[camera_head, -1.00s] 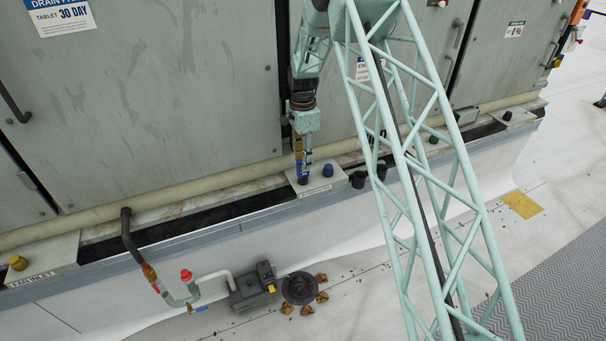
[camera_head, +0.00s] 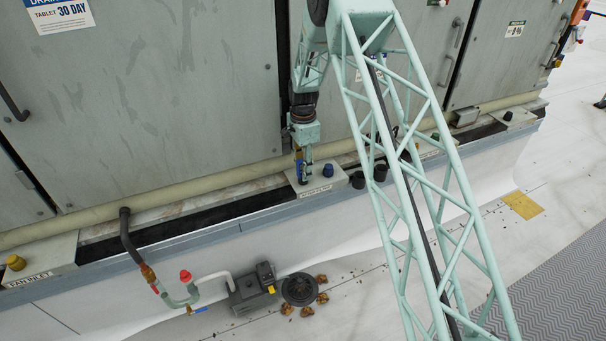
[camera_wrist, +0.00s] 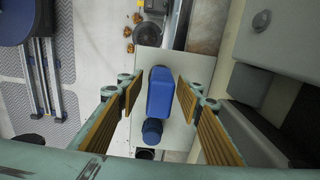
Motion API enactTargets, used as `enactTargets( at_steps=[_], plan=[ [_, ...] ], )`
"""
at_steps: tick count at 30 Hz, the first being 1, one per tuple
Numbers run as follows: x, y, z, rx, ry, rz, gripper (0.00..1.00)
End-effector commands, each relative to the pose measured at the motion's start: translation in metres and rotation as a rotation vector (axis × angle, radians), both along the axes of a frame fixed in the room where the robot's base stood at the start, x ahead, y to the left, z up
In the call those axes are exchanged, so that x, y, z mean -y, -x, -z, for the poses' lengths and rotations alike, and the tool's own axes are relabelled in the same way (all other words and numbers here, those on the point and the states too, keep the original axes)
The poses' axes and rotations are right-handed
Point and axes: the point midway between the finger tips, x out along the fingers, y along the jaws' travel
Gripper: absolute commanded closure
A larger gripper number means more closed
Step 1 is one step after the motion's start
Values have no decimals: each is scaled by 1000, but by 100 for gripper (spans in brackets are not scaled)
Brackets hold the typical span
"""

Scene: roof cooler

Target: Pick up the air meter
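A blue block-shaped thing, probably the air meter (camera_wrist: 160,94), stands on a pale plate (camera_wrist: 143,66) in the wrist view. My gripper (camera_wrist: 159,97) is open, with one tan-padded finger on each side of the blue body. Gaps show between the pads and the body, so I see no grip. In the head view my gripper (camera_head: 302,163) points down at the labelled plate (camera_head: 317,186), and its fingers mostly hide the blue thing.
A smaller blue cap (camera_head: 328,170) stands on the same plate, close beside the blue body. Dark cups (camera_head: 358,179) are to its right. The grey cabinet wall (camera_head: 180,90) rises close behind. A pipe, pump (camera_head: 252,286) and drain (camera_head: 299,288) lie below the ledge.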

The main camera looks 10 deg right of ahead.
Motion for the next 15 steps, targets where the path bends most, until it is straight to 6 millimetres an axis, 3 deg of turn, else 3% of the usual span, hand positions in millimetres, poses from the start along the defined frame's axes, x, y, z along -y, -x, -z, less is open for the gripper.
enactTargets(
  at_steps=[10, 15],
  plan=[
    [0, 0, 0, 0, 0, 0, 68],
    [0, 0, 0, 0, 0, 0, 83]
  ],
)
